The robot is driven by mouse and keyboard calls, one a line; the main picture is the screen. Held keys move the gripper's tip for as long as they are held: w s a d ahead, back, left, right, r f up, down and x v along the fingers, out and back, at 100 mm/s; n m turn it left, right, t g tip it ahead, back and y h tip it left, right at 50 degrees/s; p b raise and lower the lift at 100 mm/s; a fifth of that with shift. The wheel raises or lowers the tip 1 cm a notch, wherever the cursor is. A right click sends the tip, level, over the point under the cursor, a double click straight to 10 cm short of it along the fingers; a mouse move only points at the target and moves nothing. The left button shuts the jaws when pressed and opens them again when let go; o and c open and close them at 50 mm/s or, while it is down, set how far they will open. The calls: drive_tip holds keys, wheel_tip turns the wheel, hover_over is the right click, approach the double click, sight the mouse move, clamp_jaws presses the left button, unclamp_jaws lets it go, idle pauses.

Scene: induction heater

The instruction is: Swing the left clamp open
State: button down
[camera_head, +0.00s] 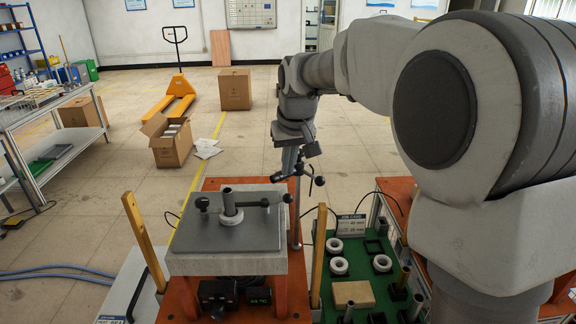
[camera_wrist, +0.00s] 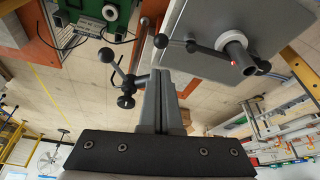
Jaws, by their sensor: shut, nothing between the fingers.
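The heater's grey top plate (camera_head: 190,234) carries an upright tube with a pale collar (camera_head: 231,214). Dark ball-ended bars lie across the plate at the tube, with one ball (camera_head: 202,203) at the left and another at the right edge. The bar also shows in the wrist view (camera_wrist: 208,48). A dark handle with several ball ends (camera_head: 319,181) is beside my fingers, right of the plate; in the wrist view the handle (camera_wrist: 128,82) is just left of them. My gripper (camera_wrist: 166,75) is shut and empty. I cannot tell whether it touches the handle, or which part is the left clamp.
A green board (camera_head: 325,296) with white rings and small blocks lies right of the heater. Wooden posts (camera_head: 143,240) stand at the heater's sides. Cardboard boxes (camera_head: 235,90) and a yellow pallet truck (camera_head: 181,85) are farther back. The floor behind the heater is mostly clear.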

sight(287, 196)
drive_tip(key=x, duration=0.7)
drive_tip(key=shift+f, duration=0.15)
drive_tip(key=shift+s+d+m+h, duration=0.15)
drive_tip(key=shift+s+m+h, duration=0.3)
drive_tip(key=shift+m, duration=0.65)
drive_tip(key=s+m+b, duration=0.1)
drive_tip(key=m, duration=0.1)
drive_tip(key=s+m+h, duration=0.1)
drive_tip(key=shift+f+m+b, duration=0.1)
drive_tip(key=shift+m+b, duration=0.25)
drive_tip(key=shift+m, duration=0.05)
drive_tip(key=m, duration=0.1)
drive_tip(key=s+m+h, duration=0.1)
drive_tip(key=m, duration=0.1)
drive_tip(key=shift+s+a+m+g+b, duration=0.3)
drive_tip(key=shift+m+b, duration=0.1)
drive_tip(key=m, duration=0.1)
drive_tip(key=s+m+h, duration=0.1)
drive_tip(key=shift+a+m+g, duration=0.3)
drive_tip(key=shift+a+m, duration=0.05)
drive_tip(key=shift+m, duration=0.05)
drive_tip(key=shift+s+a+b, duration=0.1)
drive_tip(key=shift+s+b, duration=0.05)
drive_tip(key=shift+b, duration=0.15)
drive_tip(key=shift+s+a, duration=0.1)
drive_tip(key=shift+a, duration=0.05)
